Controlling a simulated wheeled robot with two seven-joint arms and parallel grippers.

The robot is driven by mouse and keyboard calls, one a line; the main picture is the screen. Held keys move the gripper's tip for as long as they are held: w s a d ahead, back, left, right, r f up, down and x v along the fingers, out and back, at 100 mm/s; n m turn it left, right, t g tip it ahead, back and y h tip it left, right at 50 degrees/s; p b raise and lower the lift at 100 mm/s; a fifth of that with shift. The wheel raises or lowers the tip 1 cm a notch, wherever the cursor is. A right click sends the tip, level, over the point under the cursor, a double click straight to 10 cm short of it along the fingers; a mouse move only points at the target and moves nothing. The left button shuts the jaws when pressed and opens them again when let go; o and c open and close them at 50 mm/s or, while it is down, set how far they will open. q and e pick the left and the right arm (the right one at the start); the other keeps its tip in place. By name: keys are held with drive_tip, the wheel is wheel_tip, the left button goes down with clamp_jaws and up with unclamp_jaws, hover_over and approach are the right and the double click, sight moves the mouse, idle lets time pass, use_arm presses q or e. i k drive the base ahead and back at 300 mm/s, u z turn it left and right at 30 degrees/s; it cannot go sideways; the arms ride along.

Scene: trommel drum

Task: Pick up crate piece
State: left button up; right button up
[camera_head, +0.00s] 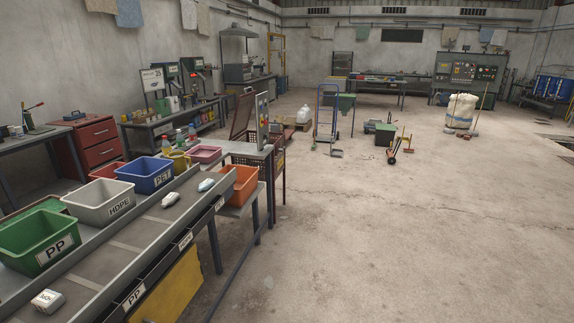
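Neither of my grippers shows in the head view. I cannot single out a crate piece for certain. Reddish-brown slatted or mesh panels, crate-like, stand behind the sorting table: a tilted one (242,113) and a lower one (279,163) partly hidden by the table end. On the grey sorting belt (125,244) in the left foreground lie a white piece marked with text (47,300), a whitish piece (170,199) and a pale blue-white piece (206,185). Nothing is seen holding any of them.
Green PP (38,236), white HDPE (99,200) and blue PET (146,171) bins line the belt's far side. An orange bin (240,184) stands near its far end. A blue-framed cart (328,115) stands farther back. The concrete floor at right is largely clear.

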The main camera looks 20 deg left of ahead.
sight(48, 300)
drive_tip(key=i, duration=2.3)
drive_tip(key=u, duration=3.15)
drive_tip(key=i, duration=1)
